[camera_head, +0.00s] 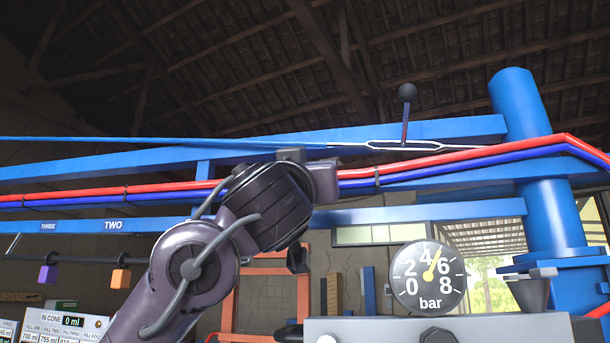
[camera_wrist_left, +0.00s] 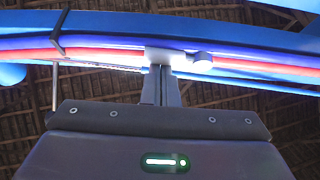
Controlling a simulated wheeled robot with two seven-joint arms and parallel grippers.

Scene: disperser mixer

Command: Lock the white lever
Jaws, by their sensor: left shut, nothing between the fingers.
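My left gripper (camera_head: 322,164) is raised in front of the blue beam in the head view, its fingers partly hidden by my own wrist. In the left wrist view the fingers (camera_wrist_left: 160,78) are shut and empty. Just beyond their tips is a white block with a pale, rounded knob (camera_wrist_left: 200,61) on its right. It may be the white lever; I cannot tell whether the fingertips touch it. In the head view a pale lever-like handle (camera_head: 530,274) sits on the blue column at right. My right gripper is not in view.
Red and blue hoses (camera_head: 440,163) run along the blue beam (camera_head: 260,150). A black-knobbed stick (camera_head: 407,92) stands above it. A pressure gauge (camera_head: 428,277) sits below right. Purple (camera_head: 47,274) and orange (camera_head: 121,278) blocks hang at left, above a display panel (camera_head: 60,328).

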